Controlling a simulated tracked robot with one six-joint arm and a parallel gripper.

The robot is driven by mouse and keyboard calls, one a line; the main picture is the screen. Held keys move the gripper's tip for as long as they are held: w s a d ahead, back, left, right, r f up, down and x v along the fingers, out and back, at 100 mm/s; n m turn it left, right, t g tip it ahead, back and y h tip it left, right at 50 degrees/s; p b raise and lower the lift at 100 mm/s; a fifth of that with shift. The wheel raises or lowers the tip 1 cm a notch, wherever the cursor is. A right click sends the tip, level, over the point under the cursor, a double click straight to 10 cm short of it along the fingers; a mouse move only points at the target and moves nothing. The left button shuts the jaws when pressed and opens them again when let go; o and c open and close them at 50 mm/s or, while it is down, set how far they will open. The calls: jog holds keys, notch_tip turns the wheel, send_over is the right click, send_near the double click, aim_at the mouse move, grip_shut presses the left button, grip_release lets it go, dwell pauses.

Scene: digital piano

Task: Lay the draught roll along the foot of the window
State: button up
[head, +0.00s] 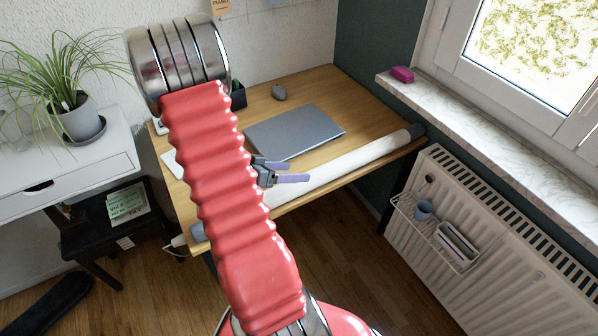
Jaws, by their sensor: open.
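The draught roll (340,163) is a long pale roll with grey ends. It lies along the front edge of the wooden desk, its far end near the corner by the window. My gripper (284,172) has lilac fingers and is open, over or beside the roll near its middle; I cannot tell whether it touches. My red arm hides part of the roll's near left stretch. The window (530,50) is at the upper right, with a marbled sill (480,125) along its foot.
A pink object (402,75) sits on the sill's far left end; the rest of the visible sill is clear. A radiator (480,240) with a hanging wire basket (432,232) stands below the sill.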

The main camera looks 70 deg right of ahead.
jog(key=shift+w+a+r, duration=0.1)
dwell(0.8)
jog(key=w+a+r+n+t+y, duration=0.1)
jog(key=w+a+r+n+t, duration=0.15)
jog(key=w+a+r, duration=0.35)
jog(key=w+a+r+n+t+y, duration=0.1)
jog(key=a+r+n+t, duration=0.2)
jog(key=a, duration=0.4)
jog(key=w+a+r+n+t+y, duration=0.1)
jog(key=w+a+r+n, duration=0.35)
jog(key=a, duration=0.25)
jog(key=a+r+n+t+y, duration=0.2)
jog(key=a+r+n, duration=0.1)
jog(key=a, duration=0.5)
jog(key=a+r+n+t+y, duration=0.2)
jog(key=a+r+n+t, duration=0.1)
jog(key=a, duration=0.5)
jog(key=a+r+n+t+y, duration=0.2)
jog(key=a+r+n, duration=0.2)
jog(key=a, duration=0.5)
jog(key=shift+w+r+n+t, duration=0.25)
jog(key=shift+w+n+t, duration=0.15)
jog(key=shift+n, duration=0.7)
jog(key=shift+c, duration=0.7)
